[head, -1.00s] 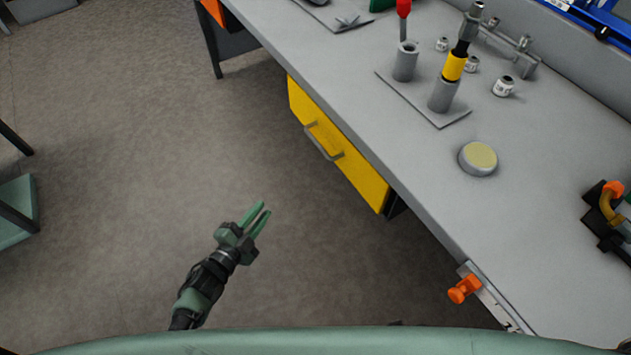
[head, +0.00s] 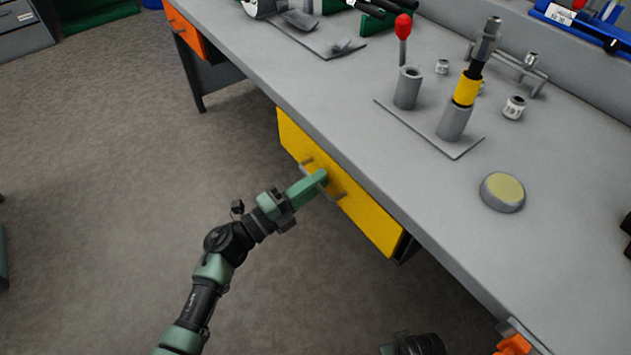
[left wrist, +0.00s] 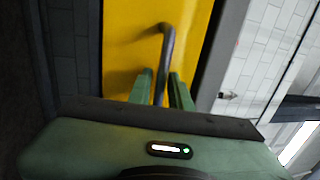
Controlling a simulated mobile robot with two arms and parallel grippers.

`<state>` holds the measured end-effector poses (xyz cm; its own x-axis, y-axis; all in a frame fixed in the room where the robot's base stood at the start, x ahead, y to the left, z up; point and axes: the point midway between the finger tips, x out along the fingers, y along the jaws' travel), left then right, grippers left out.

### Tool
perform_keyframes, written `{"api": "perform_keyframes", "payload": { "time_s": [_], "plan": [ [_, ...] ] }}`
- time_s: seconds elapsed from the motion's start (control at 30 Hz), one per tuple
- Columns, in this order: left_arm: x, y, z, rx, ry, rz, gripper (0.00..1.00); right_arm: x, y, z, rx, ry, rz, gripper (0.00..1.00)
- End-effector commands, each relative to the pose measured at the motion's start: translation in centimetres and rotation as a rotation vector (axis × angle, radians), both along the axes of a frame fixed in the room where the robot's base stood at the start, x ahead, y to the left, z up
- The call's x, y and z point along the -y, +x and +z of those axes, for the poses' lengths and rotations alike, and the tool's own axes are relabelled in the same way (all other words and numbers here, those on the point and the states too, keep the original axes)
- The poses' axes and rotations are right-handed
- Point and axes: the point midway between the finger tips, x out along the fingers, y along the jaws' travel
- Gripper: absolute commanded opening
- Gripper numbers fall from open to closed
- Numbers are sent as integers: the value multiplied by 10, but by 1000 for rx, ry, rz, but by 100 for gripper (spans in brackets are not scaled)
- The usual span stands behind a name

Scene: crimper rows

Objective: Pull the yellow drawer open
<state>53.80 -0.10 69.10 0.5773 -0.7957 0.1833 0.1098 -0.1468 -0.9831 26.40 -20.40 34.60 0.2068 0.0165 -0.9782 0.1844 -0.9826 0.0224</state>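The yellow drawer (head: 372,217) is under the front of the grey workbench, and its front looks flush, so it appears shut. Its grey bar handle (head: 336,190) stands out from the front. My left gripper (head: 322,178) is at the handle. In the left wrist view the handle (left wrist: 166,45) runs between the two green fingertips (left wrist: 161,74) of this gripper, with the yellow front (left wrist: 125,45) behind. The fingers are apart, one on each side of the bar, with a narrow gap showing; contact is hard to tell.
The workbench top (head: 420,190) is above the drawer and carries a round pale-topped puck (head: 503,192), a plate with upright holders and a red-tipped tool (head: 403,28). An orange drawer (head: 184,30) is farther left. The floor (head: 130,170) before the drawer is clear.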

Motion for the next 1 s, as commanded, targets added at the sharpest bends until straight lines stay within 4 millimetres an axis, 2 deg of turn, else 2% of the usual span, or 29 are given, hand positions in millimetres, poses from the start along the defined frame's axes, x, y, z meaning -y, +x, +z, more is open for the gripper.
{"api": "perform_keyframes", "payload": {
  "time_s": [0.2,0.3,1.0],
  "plan": [
    [1,0,0,-1,-1,0,20,0,0,0,0,0,0,36],
    [0,0,0,-1,-1,1,0,0,0,0,0,0,0,36],
    [0,0,-1,-2,0,1,0,0,0,0,1,0,0,36]
  ]
}}
